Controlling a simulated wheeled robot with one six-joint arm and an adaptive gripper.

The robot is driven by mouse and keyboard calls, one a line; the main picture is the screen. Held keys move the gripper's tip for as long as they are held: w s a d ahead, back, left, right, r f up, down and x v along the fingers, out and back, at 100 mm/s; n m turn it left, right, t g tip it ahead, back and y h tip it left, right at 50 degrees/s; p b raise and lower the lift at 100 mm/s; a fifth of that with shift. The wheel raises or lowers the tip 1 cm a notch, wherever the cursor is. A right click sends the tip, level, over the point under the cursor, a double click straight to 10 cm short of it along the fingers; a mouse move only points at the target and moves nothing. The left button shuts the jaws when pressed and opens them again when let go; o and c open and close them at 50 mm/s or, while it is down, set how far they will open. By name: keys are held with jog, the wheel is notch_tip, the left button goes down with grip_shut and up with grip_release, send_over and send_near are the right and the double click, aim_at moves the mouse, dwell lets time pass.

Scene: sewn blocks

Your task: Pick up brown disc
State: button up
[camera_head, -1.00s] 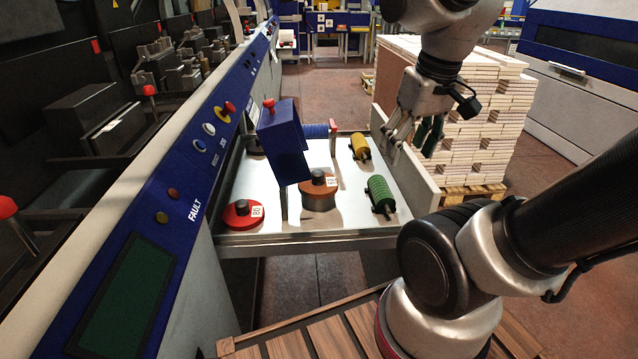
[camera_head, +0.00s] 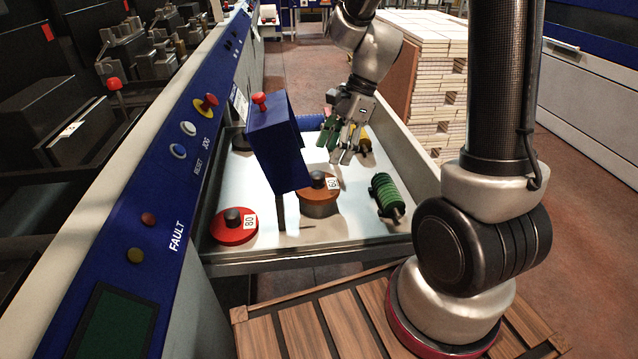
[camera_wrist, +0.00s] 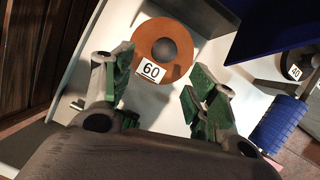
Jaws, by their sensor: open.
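The brown disc (camera_head: 321,194) has a dark centre knob and a white label reading 60. It sits on the white tray-like table (camera_head: 263,245), right of the blue box's post. In the wrist view the brown disc (camera_wrist: 177,60) lies beyond and between the two fingers, with its knob and label in plain sight. My gripper (camera_head: 336,150) has green finger pads and hangs above the table, behind the disc in the head view. In the wrist view my gripper (camera_wrist: 160,98) is open and empty, its fingers apart from the disc.
A red disc (camera_head: 234,226) labelled 80 lies to the left. A green ribbed roller (camera_head: 386,194) lies to the right and a yellow one (camera_head: 364,143) behind. A blue box (camera_head: 277,150) on a post rises close beside the disc. A blue roller (camera_wrist: 276,124) shows in the wrist view.

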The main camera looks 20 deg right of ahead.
aim_at(319, 173)
jog(key=x, duration=0.7)
jog(key=shift+w+a+f, duration=0.1)
jog(key=shift+a+f, duration=0.05)
jog(key=shift+a, duration=0.35)
jog(key=c, duration=1.2)
